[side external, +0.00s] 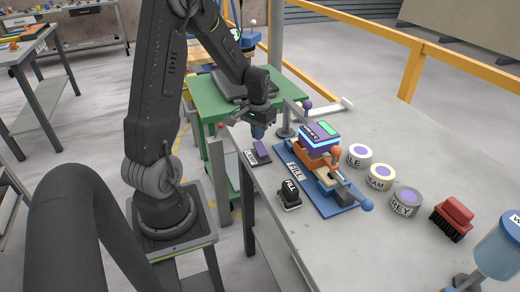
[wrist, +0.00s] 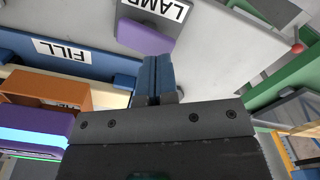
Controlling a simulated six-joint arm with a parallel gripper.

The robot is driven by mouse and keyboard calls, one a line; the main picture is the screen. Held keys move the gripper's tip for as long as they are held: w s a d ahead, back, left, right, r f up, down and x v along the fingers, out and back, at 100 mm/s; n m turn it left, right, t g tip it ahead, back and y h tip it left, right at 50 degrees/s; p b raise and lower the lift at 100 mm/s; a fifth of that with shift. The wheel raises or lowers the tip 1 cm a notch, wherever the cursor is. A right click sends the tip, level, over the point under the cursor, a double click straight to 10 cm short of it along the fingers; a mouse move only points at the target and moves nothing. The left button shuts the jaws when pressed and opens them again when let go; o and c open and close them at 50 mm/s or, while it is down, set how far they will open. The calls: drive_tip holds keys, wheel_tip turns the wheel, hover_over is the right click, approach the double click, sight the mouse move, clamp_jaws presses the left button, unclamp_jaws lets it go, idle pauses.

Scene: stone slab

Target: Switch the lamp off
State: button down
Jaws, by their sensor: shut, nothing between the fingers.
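The lamp switch is a dark base with a purple rocker (side external: 262,147) and a white LAMP label (side external: 250,157) at the slab's left edge. In the wrist view the purple rocker (wrist: 145,38) lies just beyond my fingertips, with its LAMP label (wrist: 155,8) at the top edge. My gripper (side external: 258,133) points down with its blue fingers shut and empty, just above the switch. It also shows in the wrist view (wrist: 155,62). I cannot tell whether it touches the rocker. A purple box (side external: 318,138) with a lit cyan strip stands on an orange fixture.
The fixture stands on a blue base plate (side external: 335,203) marked FILL, right of the switch. Several labelled round tins (side external: 381,177), a red brush (side external: 453,216) and a blue container (side external: 498,250) stand right.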

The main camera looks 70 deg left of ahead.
sight(258, 144)
drive_tip(key=shift+f, duration=1.3)
idle(0.4)
drive_tip(key=shift+r, duration=3.55)
drive_tip(key=d+r+m+t+y, duration=0.1)
drive_tip(key=d+r+m+t, duration=0.15)
drive_tip(key=d+r, duration=0.8)
drive_tip(key=s+d+r+m+t, duration=0.1)
drive_tip(key=s+d, duration=0.4)
drive_tip(key=d, duration=0.2)
drive_tip(key=s+d+r+m+t+h, duration=0.1)
drive_tip(key=s+d+r+m+t, duration=0.1)
drive_tip(key=s+d, duration=0.2)
drive_tip(key=d, duration=0.3)
drive_tip(key=shift+s+r, duration=0.3)
drive_tip(key=shift+s, duration=0.05)
drive_tip(key=shift+m, duration=0.25)
